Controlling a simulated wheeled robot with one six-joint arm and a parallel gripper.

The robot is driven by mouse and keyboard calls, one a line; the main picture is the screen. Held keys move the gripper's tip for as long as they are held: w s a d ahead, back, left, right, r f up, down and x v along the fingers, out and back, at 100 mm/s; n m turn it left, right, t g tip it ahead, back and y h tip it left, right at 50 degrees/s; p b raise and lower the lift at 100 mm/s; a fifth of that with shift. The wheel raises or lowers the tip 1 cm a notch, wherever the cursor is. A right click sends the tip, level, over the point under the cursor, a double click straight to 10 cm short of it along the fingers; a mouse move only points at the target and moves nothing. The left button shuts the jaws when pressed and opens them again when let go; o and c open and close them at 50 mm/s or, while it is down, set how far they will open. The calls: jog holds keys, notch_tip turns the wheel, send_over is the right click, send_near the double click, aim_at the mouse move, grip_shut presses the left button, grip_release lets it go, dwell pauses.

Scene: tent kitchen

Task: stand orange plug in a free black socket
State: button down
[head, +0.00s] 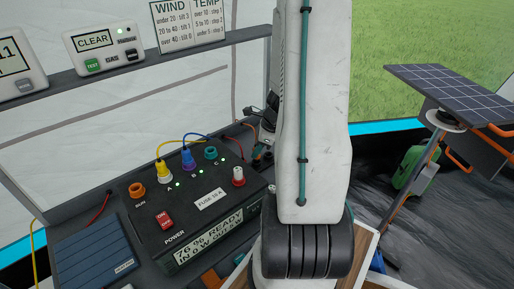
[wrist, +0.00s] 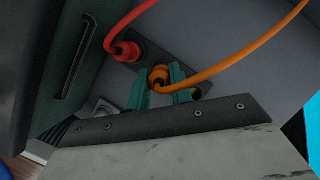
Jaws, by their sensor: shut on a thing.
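The orange plug (wrist: 158,76) with its orange cable (wrist: 222,66) is between the two green fingers of my gripper (wrist: 160,90) in the wrist view. My gripper is shut on it. A dark strip (wrist: 149,66) lies behind the plug. The red plug (wrist: 126,52) stands on the strip's left part, with its red cable rising. The plug and fingers hide part of the strip, and I cannot tell whether the orange plug's end is inside a socket or above one. In the head view my arm blocks most of this area.
A black power box (head: 205,220) stands left of my arm in the head view, with yellow, blue and teal connectors on top. A blue panel (head: 95,250) lies at its left.

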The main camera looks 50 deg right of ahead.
jog(key=shift+f, duration=1.1)
jog(key=c, duration=1.2)
grip_release()
jog(key=shift+o, duration=0.2)
jog(key=shift+r, duration=0.1)
jog(key=v, duration=0.7)
jog(key=shift+r, duration=0.3)
jog(key=shift+s, duration=0.1)
